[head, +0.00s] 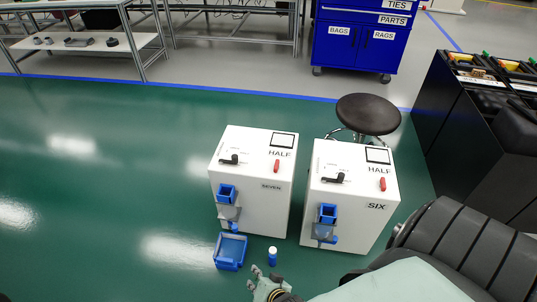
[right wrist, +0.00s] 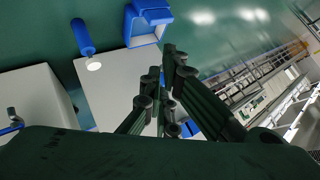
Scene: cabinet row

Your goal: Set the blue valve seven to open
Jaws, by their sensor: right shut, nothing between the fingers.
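The white cabinet marked SEVEN (head: 262,212) stands on the green floor, left of the one marked SIX. Its sloped top has a black lever (head: 232,159), a red handle (head: 277,166) and a small panel above the word HALF. A blue square fitting (head: 226,193) sits on its front, with a grey part below it. I cannot tell which part is the valve. My right gripper (head: 262,280) is at the bottom of the head view, in front of the cabinets. Its fingers show in the right wrist view (right wrist: 162,82), shut and empty. My left gripper is not in view.
Cabinet SIX (head: 343,225) stands close on the right. A round stool (head: 368,114) stands behind. Open floor lies to the left.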

